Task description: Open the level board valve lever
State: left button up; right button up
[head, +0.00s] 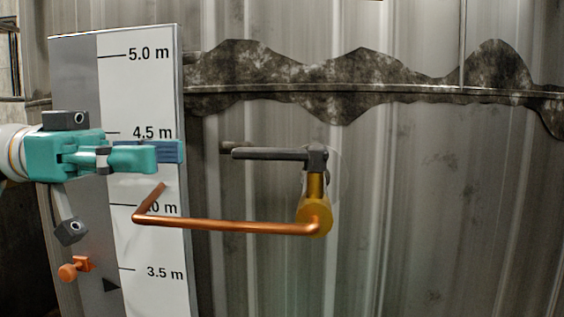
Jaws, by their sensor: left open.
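The valve lever (268,154) is a dark grey bar lying level, pointing left from the top of a brass valve body (315,208). The level board (141,85) is a tall white and grey panel with black metre marks. My left gripper (170,153), teal with blue finger pads, comes in from the left in front of the board, near the 4.5 m mark. It is open and empty. In the picture its fingertips are left of the lever's free end, at about the same height, with a gap between. My right gripper is not in view.
A bent copper pipe (235,225) runs left from the valve body, below the gripper and across the board's right edge. An orange knob (69,271) sits low on the board. A stained corrugated metal wall (430,220) stands behind; the area right of the valve is clear.

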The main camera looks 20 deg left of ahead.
aim_at(306, 159)
pick_arm(q)
jog(key=w+d, duration=0.1)
jog(key=d, duration=0.7)
jog(key=w+d, duration=0.1)
jog(key=d, duration=0.4)
jog(key=shift+w+d, duration=0.1)
jog(key=shift+w, duration=0.25)
grip_shut()
